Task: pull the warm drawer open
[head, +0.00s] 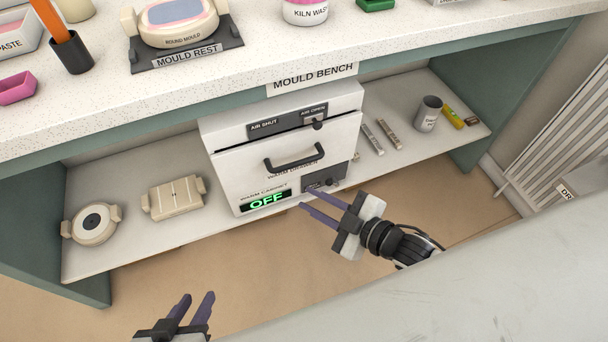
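The white warm cabinet (225,183) stands on the shelf under the mould bench, with a green "OFF" display. Its drawer front (240,165) looks closed and has a dark bar handle (296,160). A panel above reads "AIR SHUT" and "AIR OPEN", with the slider knob (318,125) toward the open end. My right gripper (308,199) is open and empty, below the handle and in front of the cabinet's lower right, apart from the handle. My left gripper (198,300) is open and empty at the bottom left, well away from the cabinet.
The bench top (240,90) overhangs the shelf (120,240). Two moulds, a round one (76,236) and a rectangular one (172,203), lie left of the cabinet. A pale surface (480,270) fills the lower right foreground.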

